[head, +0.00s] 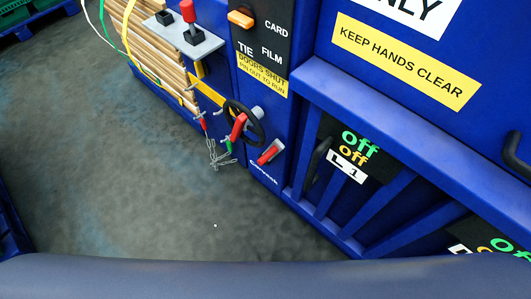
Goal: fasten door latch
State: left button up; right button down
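A tall blue machine with a door panel fills the right half of the head view. A black handwheel (257,127) sits on the narrow post beside the door, with a red handle (238,128) next to it. A short red lever (270,152) on a light mount is just below and right of the wheel. I cannot tell which of these is the door latch, or whether it is fastened. A chain (214,156) hangs by the wheel with a red-ended and a green-ended piece. Neither of my grippers is in view.
A control strip (262,45) reads CARD, TIE and FILM above the wheel. A red-knobbed lever (188,12) stands on a grey plate. Brown layered material (160,55) with straps is at upper left. Bare grey floor (110,150) lies open on the left.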

aim_at(266, 158)
jog(key=k+j+z, duration=0.2)
jog(key=j, duration=0.2)
jog(key=k+j+z, duration=0.25)
jog(key=i+j, duration=0.1)
jog(key=j, duration=0.4)
jog(key=i+j, duration=0.1)
jog(key=j, duration=0.95)
jog(key=i+j, duration=0.15)
jog(key=j, duration=0.35)
jog(key=u, duration=0.05)
